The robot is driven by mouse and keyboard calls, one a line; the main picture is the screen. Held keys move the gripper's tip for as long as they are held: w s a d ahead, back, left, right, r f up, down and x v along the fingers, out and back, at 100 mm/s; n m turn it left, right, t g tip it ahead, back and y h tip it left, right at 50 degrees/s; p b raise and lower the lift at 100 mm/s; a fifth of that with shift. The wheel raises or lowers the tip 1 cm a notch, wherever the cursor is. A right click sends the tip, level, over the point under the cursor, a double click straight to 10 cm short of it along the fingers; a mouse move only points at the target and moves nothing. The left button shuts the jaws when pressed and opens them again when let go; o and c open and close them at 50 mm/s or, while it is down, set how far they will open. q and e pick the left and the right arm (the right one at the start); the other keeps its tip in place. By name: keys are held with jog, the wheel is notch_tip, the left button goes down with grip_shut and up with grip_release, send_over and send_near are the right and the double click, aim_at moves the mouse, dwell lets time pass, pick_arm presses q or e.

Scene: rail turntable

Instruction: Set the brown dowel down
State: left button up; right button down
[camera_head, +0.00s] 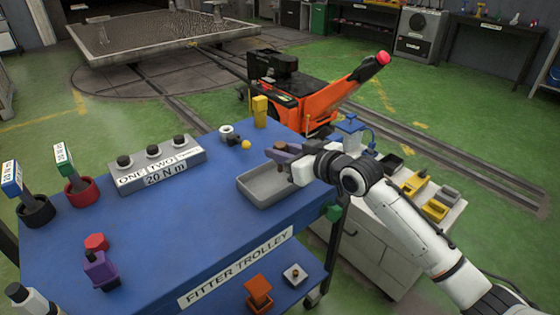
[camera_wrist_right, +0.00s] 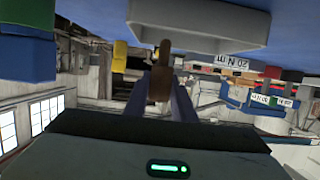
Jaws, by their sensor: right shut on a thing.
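My right gripper (camera_head: 281,156) is shut on the brown dowel (camera_head: 281,146), over the back right part of the grey tray (camera_head: 262,197) on the blue trolley. In the right wrist view the dowel (camera_wrist_right: 160,75) stands between the fingers (camera_wrist_right: 160,100), with the pale tray wall (camera_wrist_right: 200,30) beyond it. The fingers partly hide the dowel, and I cannot tell whether it touches the tray. The visible part of the tray looks empty. My left gripper is not in view; only a piece of my left arm shows at the bottom left.
On the trolley (camera_head: 150,240) stand a grey block with several black knobs (camera_head: 160,167), a red holder (camera_head: 82,193), a black holder (camera_head: 36,211) and a purple piece (camera_head: 100,271). A yellow block (camera_head: 260,111) and a yellow ball (camera_head: 246,145) are behind the tray.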

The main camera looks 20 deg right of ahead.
jog(key=shift+f, duration=1.4)
jog(key=c, duration=1.5)
grip_release()
jog(key=shift+f, duration=0.15)
jog(key=v, duration=1.2)
